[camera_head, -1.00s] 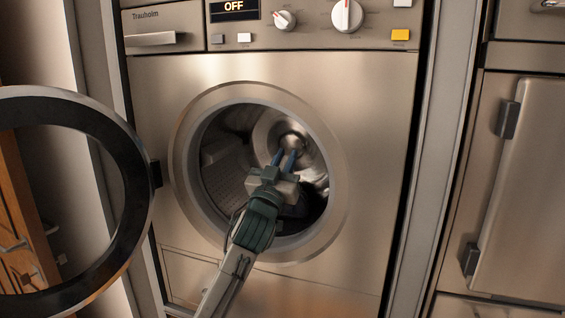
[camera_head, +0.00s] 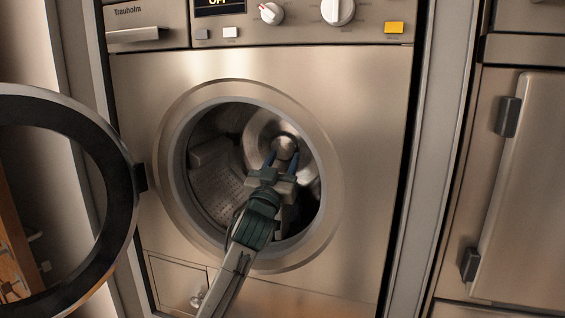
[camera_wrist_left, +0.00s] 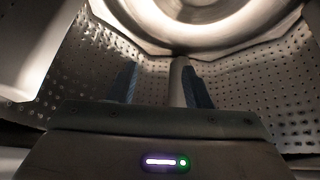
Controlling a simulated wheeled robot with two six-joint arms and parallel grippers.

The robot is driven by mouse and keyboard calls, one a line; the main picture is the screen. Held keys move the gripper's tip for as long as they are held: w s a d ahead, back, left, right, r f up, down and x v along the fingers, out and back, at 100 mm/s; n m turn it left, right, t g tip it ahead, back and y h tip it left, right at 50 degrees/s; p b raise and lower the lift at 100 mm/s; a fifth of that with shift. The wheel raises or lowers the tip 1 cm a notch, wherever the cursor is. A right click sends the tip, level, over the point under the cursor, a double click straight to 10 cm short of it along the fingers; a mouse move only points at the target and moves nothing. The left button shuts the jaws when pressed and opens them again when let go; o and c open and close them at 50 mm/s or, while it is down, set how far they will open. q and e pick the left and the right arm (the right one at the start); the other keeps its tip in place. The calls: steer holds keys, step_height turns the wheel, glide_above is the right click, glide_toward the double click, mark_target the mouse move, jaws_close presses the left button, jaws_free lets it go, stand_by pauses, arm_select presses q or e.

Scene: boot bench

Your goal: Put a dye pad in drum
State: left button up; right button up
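My left gripper (camera_head: 281,161) reaches through the round front opening into the washing machine drum (camera_head: 217,187). Its two blue fingers stand apart, so it is open; they also show in the left wrist view (camera_wrist_left: 160,84). A pale upright strip (camera_wrist_left: 178,82) shows between them, close to the right finger; I cannot tell whether it is part of the drum or something loose. The drum's perforated wall (camera_wrist_left: 92,65) surrounds the fingers. I cannot make out a dye pad for certain in either view. My right gripper is not in view.
The round door (camera_head: 122,205) stands swung open at the left. A pale drum paddle (camera_wrist_left: 30,45) juts in at the left of the wrist view. A closed cabinet door (camera_head: 522,190) is at the right.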

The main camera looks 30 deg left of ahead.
arm_select(q)
steer(key=shift+s+f, duration=0.1)
steer(key=s+d+b, duration=0.1)
steer(key=s+b, duration=0.1)
steer(key=s, duration=0.5)
steer(key=s+d+f+b, duration=0.1)
steer(key=s+b, duration=0.1)
steer(key=s, duration=0.5)
steer(key=shift+s+d+f, duration=0.15)
steer(key=shift+d, duration=0.1)
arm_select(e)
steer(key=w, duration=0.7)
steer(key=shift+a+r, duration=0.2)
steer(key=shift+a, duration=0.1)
